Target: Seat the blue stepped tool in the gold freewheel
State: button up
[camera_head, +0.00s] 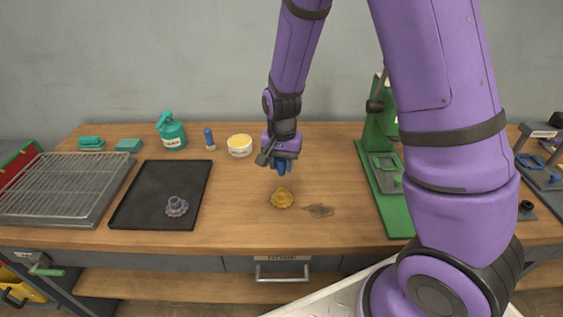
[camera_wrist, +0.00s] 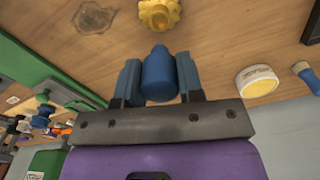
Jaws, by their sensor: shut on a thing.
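The blue stepped tool (camera_wrist: 158,74) is held between the two fingers of my gripper (camera_wrist: 160,85) in the wrist view. Its narrower stepped end points away from the palm. In the head view my gripper (camera_head: 281,163) hangs above the bench with the blue tool (camera_head: 281,168) low between its fingers. The gold freewheel (camera_head: 282,198) lies flat on the wooden bench, nearer the front edge than the gripper. It also shows at the top of the wrist view (camera_wrist: 160,14), apart from the tool. The tool is in the air, not touching the freewheel.
A dark stain (camera_head: 319,210) is right of the freewheel. A black tray (camera_head: 150,190) holding a grey toothed part (camera_head: 177,207) is at left. A white-yellow tub (camera_head: 240,146) and blue-capped bottle (camera_head: 209,139) stand behind. A green press (camera_head: 385,185) stands at right.

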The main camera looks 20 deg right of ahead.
aim_at(282, 174)
jog(key=shift+f, duration=2.9)
jog(key=shift+f, duration=1.35)
jog(key=o, duration=1)
jog(key=shift+o, duration=0.2)
notch_tip(282, 174, up, 11)
jog(key=shift+f, duration=0.1)
